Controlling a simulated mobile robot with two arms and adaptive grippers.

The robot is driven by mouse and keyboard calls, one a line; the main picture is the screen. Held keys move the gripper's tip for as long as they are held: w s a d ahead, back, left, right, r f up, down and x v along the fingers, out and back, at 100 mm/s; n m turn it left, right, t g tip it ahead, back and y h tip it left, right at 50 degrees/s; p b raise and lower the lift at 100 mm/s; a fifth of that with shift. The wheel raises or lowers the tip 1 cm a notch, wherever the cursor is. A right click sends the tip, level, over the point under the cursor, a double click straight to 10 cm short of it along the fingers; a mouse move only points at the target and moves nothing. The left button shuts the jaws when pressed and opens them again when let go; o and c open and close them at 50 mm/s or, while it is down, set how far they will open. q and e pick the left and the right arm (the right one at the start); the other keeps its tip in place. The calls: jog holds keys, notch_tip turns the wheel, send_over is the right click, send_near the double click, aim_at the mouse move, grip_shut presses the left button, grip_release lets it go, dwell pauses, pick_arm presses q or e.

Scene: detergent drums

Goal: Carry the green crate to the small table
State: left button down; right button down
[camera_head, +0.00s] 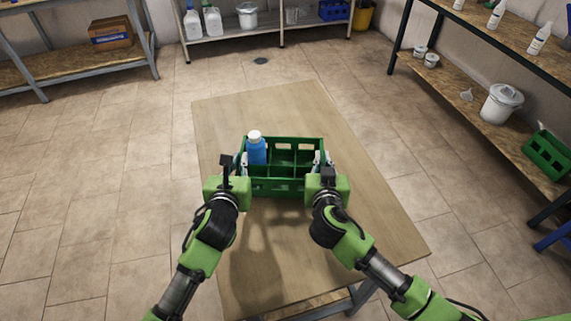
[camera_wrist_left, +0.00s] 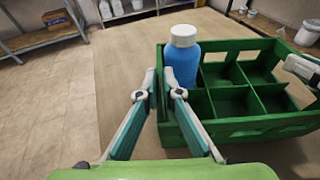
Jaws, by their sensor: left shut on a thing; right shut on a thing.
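The green crate (camera_head: 275,188) is between my two grippers, over the wooden-topped small table (camera_head: 365,190). It has several compartments. A blue bottle with a white cap (camera_head: 257,152) stands in its left part; the other compartments that show look empty. My left gripper (camera_head: 240,163) is shut on the crate's left end wall, and my right gripper (camera_head: 320,163) is shut on its right end wall. In the left wrist view, my left fingers (camera_wrist_left: 163,88) pinch the wall beside the bottle (camera_wrist_left: 182,58). The crate looks level. A shadow lies on the tabletop in front; I cannot tell its exact height.
A shelf with white jugs (camera_head: 212,22) stands at the back. A rack with a cardboard box (camera_head: 110,36) is at the left. A rack at the right holds a white bucket (camera_head: 500,105) and another green crate (camera_head: 547,152). The tabletop around the held crate is clear.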

pick_arm(q)
jog(key=shift+f, duration=0.4)
pick_arm(e)
jog(key=shift+d+f, duration=0.1)
jog(key=shift+f, duration=0.3)
pick_arm(q)
jog(key=c, duration=2.2)
grip_release()
pick_arm(e)
jog(key=c, duration=2.2)
grip_release()
jog(key=shift+r, duration=0.1)
pick_arm(q)
jog(key=shift+r, duration=0.1)
jog(key=shift+s, duration=0.15)
pick_arm(e)
jog(key=shift+s, duration=0.2)
pick_arm(q)
jog(key=v, duration=1.1)
jog(key=shift+s+r, duration=0.2)
jog(key=shift+s, duration=0.15)
pick_arm(e)
jog(key=v, duration=1.1)
jog(key=shift+s+r, duration=0.25)
jog(key=shift+s, duration=0.05)
jog(key=shift+f, duration=0.1)
